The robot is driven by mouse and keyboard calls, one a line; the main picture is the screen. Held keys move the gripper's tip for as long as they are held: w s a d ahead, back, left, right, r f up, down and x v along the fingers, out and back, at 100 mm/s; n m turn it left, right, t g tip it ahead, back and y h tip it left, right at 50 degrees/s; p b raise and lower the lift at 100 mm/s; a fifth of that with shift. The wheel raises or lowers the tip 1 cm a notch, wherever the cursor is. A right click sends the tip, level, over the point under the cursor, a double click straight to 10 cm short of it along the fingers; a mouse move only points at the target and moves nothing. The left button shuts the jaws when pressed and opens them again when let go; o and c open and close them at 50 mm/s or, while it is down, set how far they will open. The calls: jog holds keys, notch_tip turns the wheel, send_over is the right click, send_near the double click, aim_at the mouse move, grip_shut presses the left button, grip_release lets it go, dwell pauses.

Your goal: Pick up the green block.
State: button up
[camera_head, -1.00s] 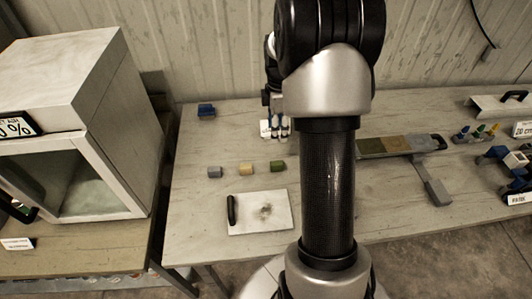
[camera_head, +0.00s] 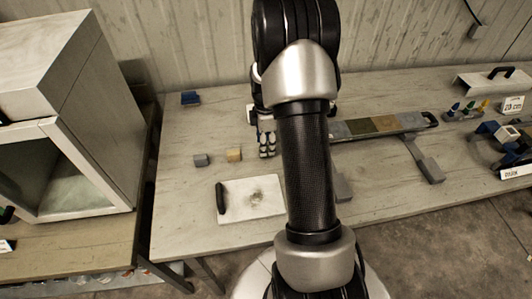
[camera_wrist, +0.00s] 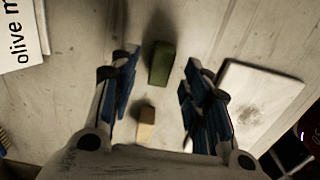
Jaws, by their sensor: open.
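The green block (camera_wrist: 162,63) lies on the table in the wrist view, between and beyond my open fingertips. My gripper (camera_wrist: 160,76) is empty, with one blue-padded finger on each side of the block. I cannot tell how far above the block it is. In the head view my gripper (camera_head: 267,146) points down over the table and hides the green block.
A yellow block (camera_head: 234,155) and a grey-blue block (camera_head: 201,160) sit left of my gripper. The yellow block also shows in the wrist view (camera_wrist: 146,124). A white board (camera_head: 258,205) with a black handle lies in front. A blue object (camera_head: 190,98) stands farther back.

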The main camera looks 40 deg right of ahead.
notch_tip(320, 180, down, 4)
jog(key=shift+r+b, duration=0.25)
jog(key=shift+b, duration=0.25)
jog(key=shift+r, duration=0.1)
jog(key=shift+c, duration=0.5)
jog(key=c, duration=0.9)
jog(key=shift+o, duration=0.2)
jog(key=shift+r, duration=0.15)
